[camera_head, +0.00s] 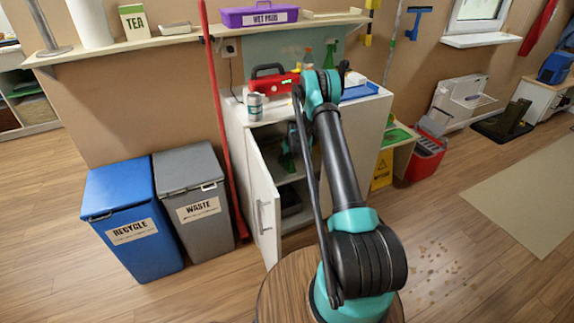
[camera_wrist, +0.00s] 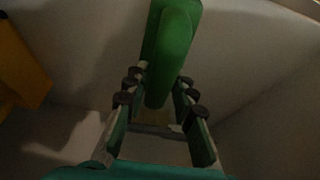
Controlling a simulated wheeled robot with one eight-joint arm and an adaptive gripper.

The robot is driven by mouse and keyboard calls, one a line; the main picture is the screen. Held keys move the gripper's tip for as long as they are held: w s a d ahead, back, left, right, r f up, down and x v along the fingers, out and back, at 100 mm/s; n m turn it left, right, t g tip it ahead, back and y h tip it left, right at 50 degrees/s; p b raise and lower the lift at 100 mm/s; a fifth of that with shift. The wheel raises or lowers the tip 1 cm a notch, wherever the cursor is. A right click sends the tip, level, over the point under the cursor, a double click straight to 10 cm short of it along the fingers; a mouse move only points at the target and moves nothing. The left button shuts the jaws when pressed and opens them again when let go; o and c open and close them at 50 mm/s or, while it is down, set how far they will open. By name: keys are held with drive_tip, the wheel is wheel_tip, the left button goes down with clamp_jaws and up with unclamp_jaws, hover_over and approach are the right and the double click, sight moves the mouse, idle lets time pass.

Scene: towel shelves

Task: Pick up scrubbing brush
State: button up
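A green, rounded, handle-like object (camera_wrist: 170,50), likely the scrubbing brush, shows in the wrist view. Its lower end lies between the fingers of my gripper (camera_wrist: 160,100). The fingers stand apart on both sides of it, and no firm grip shows. Its bristles are not visible. In the head view, my arm reaches over the white cabinet and down into its open front. A green shape (camera_head: 287,163) shows there in the shade; I cannot tell whether it is the brush. My gripper is mostly hidden in the cabinet.
The cabinet door (camera_head: 264,205) stands open at the left. A can (camera_head: 254,106) and a red toolbox (camera_head: 273,80) stand on the cabinet top. Blue recycle (camera_head: 130,220) and grey waste bins (camera_head: 195,200) stand left. A yellow object (camera_wrist: 20,70) is at the wrist view's left.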

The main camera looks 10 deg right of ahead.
clamp_jaws()
drive_tip(key=shift+r, duration=0.2)
drive_tip(key=shift+r, duration=0.2)
drive_tip(key=s+d, duration=0.2)
drive_tip(key=s, duration=0.6)
drive_tip(key=s+d, duration=0.3)
drive_tip(key=s, duration=0.6)
drive_tip(key=shift+d+r, duration=0.2)
drive_tip(key=shift+r, duration=0.15)
drive_tip(key=shift+s, duration=0.1)
